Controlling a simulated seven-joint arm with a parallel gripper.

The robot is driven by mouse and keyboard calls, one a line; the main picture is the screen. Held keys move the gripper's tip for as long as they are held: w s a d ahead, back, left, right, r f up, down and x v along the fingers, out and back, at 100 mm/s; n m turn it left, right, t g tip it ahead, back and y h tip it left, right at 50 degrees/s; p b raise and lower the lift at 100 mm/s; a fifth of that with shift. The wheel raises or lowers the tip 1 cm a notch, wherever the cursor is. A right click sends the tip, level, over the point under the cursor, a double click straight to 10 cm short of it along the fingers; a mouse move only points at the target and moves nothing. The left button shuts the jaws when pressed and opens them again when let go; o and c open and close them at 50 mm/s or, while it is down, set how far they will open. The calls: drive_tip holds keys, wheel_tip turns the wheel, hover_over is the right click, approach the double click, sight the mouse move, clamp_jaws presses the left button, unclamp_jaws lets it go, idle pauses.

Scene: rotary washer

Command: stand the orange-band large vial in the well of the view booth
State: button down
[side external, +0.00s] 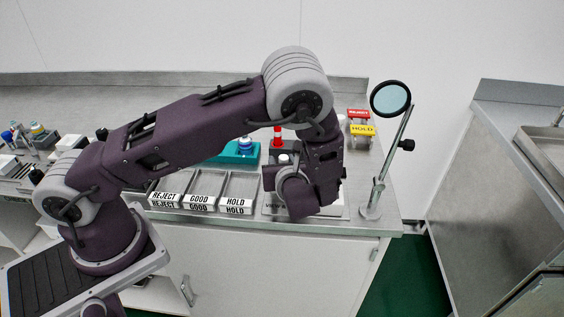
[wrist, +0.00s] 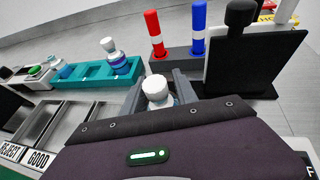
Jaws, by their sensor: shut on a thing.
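My gripper (wrist: 158,90) is shut on a vial with a white cap (wrist: 155,87). Only the cap and a little of the clear shoulder show between the fingers; the band is hidden, so I cannot tell its colour. The view booth, with a black panel (wrist: 250,62) and a white panel beside it, stands just right of the gripper in the wrist view. In the side external view, my arm covers most of the booth, and part of its labelled base (side external: 273,205) shows. The well is hidden, and I cannot tell whether the vial touches the booth.
A teal rack (wrist: 82,76) holds a blue-banded vial (wrist: 120,63). A dark holder carries a red marker (wrist: 155,32) and a blue marker (wrist: 198,27). REJECT, GOOD and HOLD trays (side external: 200,200) line the front edge. A magnifier on a stand (side external: 380,180) stands right of the booth.

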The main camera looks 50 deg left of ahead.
drive_tip(key=c, duration=0.9)
unclamp_jaws()
drive_tip(key=shift+f, duration=0.1)
drive_tip(key=shift+c, duration=0.2)
